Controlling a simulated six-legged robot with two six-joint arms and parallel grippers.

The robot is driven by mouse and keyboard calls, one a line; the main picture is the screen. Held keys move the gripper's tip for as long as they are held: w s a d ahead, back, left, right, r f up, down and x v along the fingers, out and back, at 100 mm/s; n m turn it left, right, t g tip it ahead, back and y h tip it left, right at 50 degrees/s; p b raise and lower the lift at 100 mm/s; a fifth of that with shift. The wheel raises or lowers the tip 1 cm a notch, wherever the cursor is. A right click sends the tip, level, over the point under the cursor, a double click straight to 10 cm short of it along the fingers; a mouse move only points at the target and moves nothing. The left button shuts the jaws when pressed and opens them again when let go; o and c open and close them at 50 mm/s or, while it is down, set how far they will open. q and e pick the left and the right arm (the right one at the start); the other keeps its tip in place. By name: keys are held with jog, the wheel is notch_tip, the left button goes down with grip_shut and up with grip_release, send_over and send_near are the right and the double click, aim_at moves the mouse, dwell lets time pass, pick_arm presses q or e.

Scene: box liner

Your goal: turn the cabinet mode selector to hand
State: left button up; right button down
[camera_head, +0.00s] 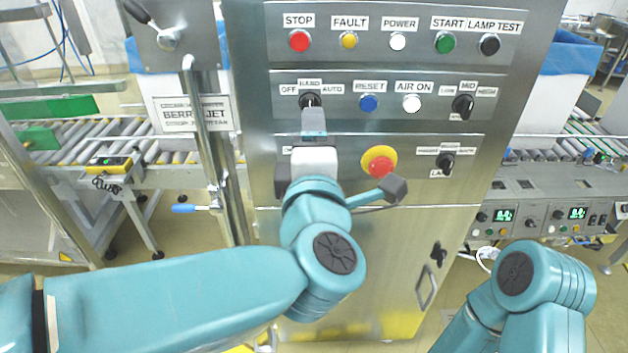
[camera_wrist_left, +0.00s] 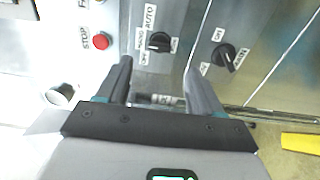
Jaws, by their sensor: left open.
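The mode selector (camera_head: 309,101) is a black knob on the cabinet's second row, under the labels OFF, HAND and AUTO. My left gripper (camera_head: 312,122) is just below it in the head view and covers its lower edge. In the left wrist view the selector (camera_wrist_left: 158,41) lies just beyond the fingertips, between their lines. The left gripper (camera_wrist_left: 158,65) is open there, with one finger on each side and nothing between them. I see no contact with the knob. I cannot tell surely which label the knob points to. My right gripper is out of view.
A blue RESET button (camera_head: 368,103) and white AIR ON button (camera_head: 411,103) sit right of the selector. A red STOP button (camera_head: 299,40) is above. A red emergency button (camera_head: 380,162) is below right. Another black knob (camera_wrist_left: 228,57) shows in the wrist view.

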pick_arm(q)
jog(key=s, duration=0.8)
jog(key=shift+b, duration=0.45)
jog(key=shift+s, duration=0.1)
